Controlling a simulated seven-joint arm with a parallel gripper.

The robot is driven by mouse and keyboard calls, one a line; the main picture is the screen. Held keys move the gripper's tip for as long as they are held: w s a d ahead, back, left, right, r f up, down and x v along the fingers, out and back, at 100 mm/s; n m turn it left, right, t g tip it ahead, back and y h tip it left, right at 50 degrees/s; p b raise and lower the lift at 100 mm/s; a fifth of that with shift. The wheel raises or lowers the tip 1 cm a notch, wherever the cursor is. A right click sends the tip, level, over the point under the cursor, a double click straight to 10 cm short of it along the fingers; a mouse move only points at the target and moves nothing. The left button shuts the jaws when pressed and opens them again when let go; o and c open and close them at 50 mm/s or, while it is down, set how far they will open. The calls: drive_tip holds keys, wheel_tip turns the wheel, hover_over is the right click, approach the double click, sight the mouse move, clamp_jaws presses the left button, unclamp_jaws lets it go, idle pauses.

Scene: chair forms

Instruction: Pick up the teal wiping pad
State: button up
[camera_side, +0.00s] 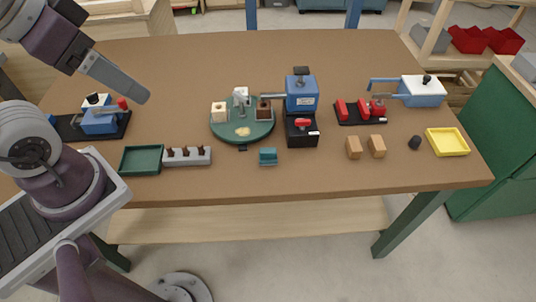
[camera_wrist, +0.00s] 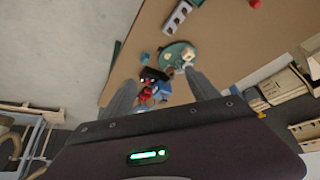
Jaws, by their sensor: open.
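The teal wiping pad (camera_side: 268,156) is a small teal block on the brown table near its front edge, in front of the green round turntable. In the wrist view a small teal spot (camera_wrist: 144,57) beside the turntable looks like the pad. My gripper (camera_side: 143,94) is high over the left part of the table, well apart from the pad. In the wrist view its two grey fingers (camera_wrist: 160,76) are spread with nothing between them at the tips. The side view shows the fingers overlapping as one shape.
The turntable (camera_side: 243,134) carries small blocks. A blue press (camera_side: 301,95) on a black base stands right of the pad. A grey block with pegs (camera_side: 187,156) and a green tray (camera_side: 142,160) lie left. Wooden blocks (camera_side: 354,147) and a yellow tray (camera_side: 448,142) lie right.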

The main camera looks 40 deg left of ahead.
drive_tip(key=w+d+f+n+g, duration=0.2)
drive_tip(key=w+n, duration=0.1)
drive_tip(key=w, duration=0.6)
drive_tip(key=n+g, duration=0.3)
drive_tip(key=n, duration=0.2)
hover_over(268, 149)
drive_tip(key=s+a, duration=0.1)
wheel_tip(268, 149, down, 16)
drive_tip(key=shift+n+g, duration=0.3)
drive_tip(key=shift+n, duration=0.2)
drive_tip(key=f, duration=0.9)
drive_tip(key=w+d+f, duration=0.1)
drive_tip(key=f, duration=0.4)
drive_tip(key=shift+c, duration=0.4)
drive_tip(key=c, duration=1.4)
wheel_tip(268, 149, up, 10)
